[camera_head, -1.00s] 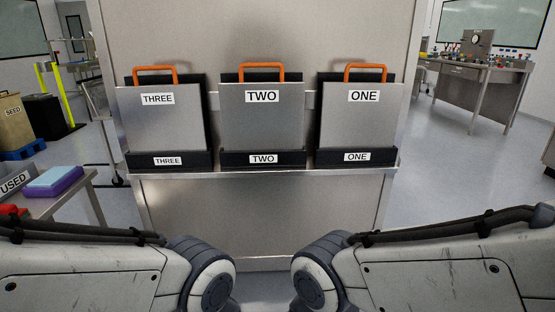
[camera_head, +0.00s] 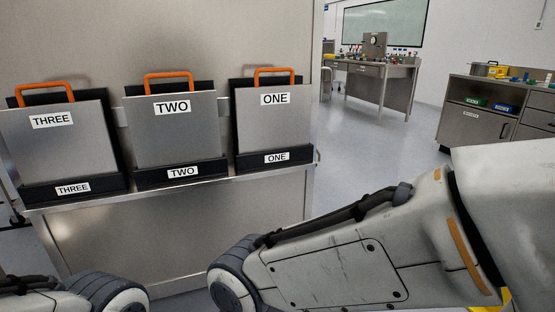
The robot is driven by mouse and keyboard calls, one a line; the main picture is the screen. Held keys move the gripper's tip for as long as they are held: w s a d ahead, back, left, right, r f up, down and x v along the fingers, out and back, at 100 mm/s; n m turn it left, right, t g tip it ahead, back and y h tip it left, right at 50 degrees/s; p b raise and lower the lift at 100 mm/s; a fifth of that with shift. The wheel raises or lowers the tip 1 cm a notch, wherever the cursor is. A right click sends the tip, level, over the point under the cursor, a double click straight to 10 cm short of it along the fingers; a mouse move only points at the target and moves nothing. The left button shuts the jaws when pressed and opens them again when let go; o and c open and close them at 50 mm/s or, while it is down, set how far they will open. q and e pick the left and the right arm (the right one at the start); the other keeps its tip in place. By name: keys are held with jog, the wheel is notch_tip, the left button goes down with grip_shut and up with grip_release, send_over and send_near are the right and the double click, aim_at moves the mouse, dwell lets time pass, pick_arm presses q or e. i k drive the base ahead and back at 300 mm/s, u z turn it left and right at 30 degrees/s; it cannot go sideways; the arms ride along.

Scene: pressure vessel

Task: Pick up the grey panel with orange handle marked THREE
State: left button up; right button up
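The grey panel marked THREE (camera_head: 60,150) stands upright at the far left of the camera_head view, in a black holder (camera_head: 100,185) also labelled THREE. Its orange handle (camera_head: 44,87) arches above its top edge and nothing touches it. Parts of both my arms show low in the view, in front of and below the panels. Neither gripper is in view.
The grey panels marked TWO (camera_head: 176,137) and ONE (camera_head: 274,128) stand in matching holders to the right, on the same metal ledge (camera_head: 215,185). A workbench (camera_head: 375,80) and a cabinet (camera_head: 480,120) stand farther back right. Open floor (camera_head: 375,150) lies between.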

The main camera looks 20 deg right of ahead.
aim_at(72, 140)
jog(key=u, duration=0.55)
jog(key=i, duration=1.3)
jog(key=u, duration=0.05)
